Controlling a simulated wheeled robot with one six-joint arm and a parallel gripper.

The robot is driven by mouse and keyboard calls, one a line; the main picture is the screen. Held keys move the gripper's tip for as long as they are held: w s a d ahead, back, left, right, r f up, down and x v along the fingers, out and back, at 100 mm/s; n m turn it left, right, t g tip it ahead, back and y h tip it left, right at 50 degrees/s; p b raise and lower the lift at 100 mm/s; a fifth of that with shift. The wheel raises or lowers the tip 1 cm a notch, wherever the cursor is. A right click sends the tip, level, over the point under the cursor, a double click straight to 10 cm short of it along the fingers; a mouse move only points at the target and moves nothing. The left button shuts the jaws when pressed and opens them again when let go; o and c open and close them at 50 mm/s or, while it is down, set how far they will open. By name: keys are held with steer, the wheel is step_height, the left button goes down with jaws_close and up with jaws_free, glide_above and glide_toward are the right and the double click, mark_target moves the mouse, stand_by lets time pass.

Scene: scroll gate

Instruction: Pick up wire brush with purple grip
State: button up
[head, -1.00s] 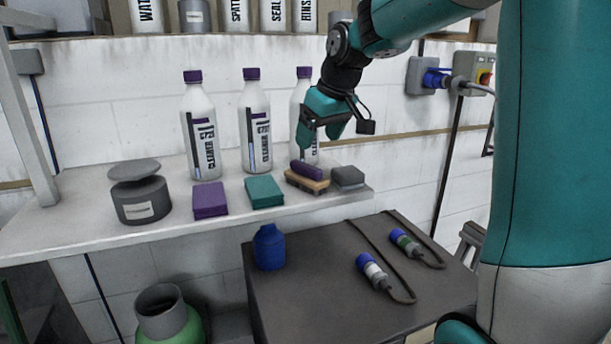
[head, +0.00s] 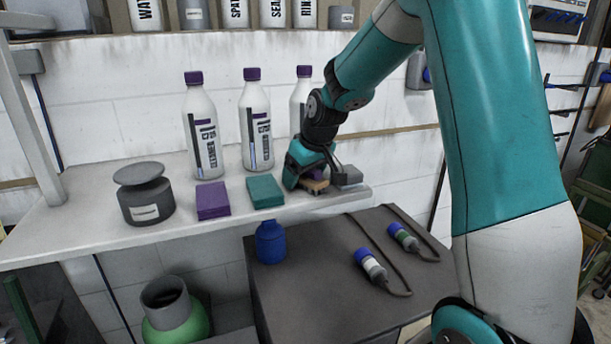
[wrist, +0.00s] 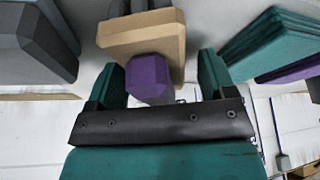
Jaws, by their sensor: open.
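The wire brush has a tan block (head: 316,186) and a purple grip. It sits on the white shelf, mostly hidden behind my gripper in the head view. In the wrist view its purple grip (wrist: 149,78) lies between my two teal fingers, under the tan block (wrist: 140,33). My gripper (head: 303,180) is lowered at the brush. In the wrist view my gripper (wrist: 163,78) is open, with a finger on each side of the purple grip and visible gaps beside it. I cannot tell how deep the grip sits between the fingers.
A grey block (head: 347,176) stands close to the right of the brush. A teal pad stack (head: 265,191) and a purple one (head: 212,200) lie to its left. Several white bottles (head: 257,125) stand behind. A dark cabinet (head: 310,290) with connectors is below the shelf.

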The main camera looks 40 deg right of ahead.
steer(key=c, duration=1.1)
steer(key=shift+c, duration=0.2)
step_height(320, 180, up, 20)
steer(key=b, duration=0.2)
